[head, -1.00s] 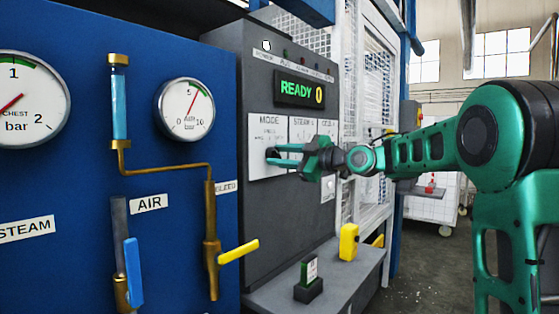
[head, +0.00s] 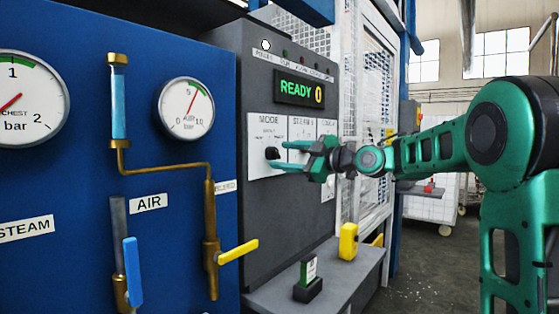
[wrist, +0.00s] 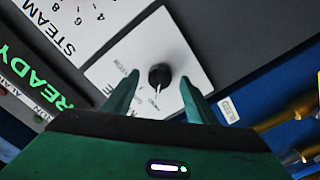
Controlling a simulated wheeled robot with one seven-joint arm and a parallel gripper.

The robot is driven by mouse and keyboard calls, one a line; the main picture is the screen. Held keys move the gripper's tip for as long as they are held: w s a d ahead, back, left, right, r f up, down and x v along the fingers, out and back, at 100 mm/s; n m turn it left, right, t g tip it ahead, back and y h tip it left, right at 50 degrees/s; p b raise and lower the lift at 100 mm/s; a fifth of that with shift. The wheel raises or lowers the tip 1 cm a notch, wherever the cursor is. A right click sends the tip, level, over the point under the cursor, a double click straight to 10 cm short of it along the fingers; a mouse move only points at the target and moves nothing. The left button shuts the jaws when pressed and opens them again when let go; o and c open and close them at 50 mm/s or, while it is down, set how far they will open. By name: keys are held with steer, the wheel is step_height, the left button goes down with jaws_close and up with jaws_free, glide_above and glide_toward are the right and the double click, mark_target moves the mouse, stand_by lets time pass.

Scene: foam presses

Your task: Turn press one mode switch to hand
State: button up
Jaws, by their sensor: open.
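The mode switch (head: 272,153) is a black knob on a white plate marked MODE (head: 268,128) on the grey control panel. In the wrist view the knob (wrist: 160,77) shows a white pointer line, and its small position labels are too blurred to read. My gripper (head: 286,155) is open, its green fingers pointing at the plate. In the head view the fingertips are just right of the knob and look apart from it. In the wrist view the knob lies beyond and between the two fingertips (wrist: 158,85).
A STEAM dial plate (head: 301,130) adjoins the mode plate on the right. A READY display (head: 299,90) is above. The blue panel at left carries gauges, a blue-handled valve (head: 133,270) and a yellow-handled valve (head: 238,251). A shelf (head: 335,278) below holds a yellow block (head: 348,241).

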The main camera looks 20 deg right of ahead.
steer(key=v, duration=0.8)
steer(key=shift+s+d, duration=0.25)
steer(key=shift+f, duration=0.1)
steer(key=s+d+f+m+g+h, duration=0.35)
steer(key=s+f+m, duration=0.3)
steer(key=f, duration=0.55)
steer(key=s+d+f+m+g+h, duration=0.4)
steer(key=s+f, duration=0.3)
steer(key=f, duration=0.4)
steer(key=s+d+f+m+g+h, duration=0.1)
steer(key=s+f+m+g, duration=0.2)
steer(key=s, duration=1.1)
steer(key=s+d+f+m+g+h, duration=0.2)
steer(key=s+f+m+g, duration=0.2)
steer(key=s+f+m, duration=0.5)
steer(key=s+f, duration=0.1)
steer(key=s, duration=0.4)
steer(key=shift+f, duration=0.4)
steer(key=shift+s+d, duration=0.1)
steer(key=shift+d, duration=0.05)
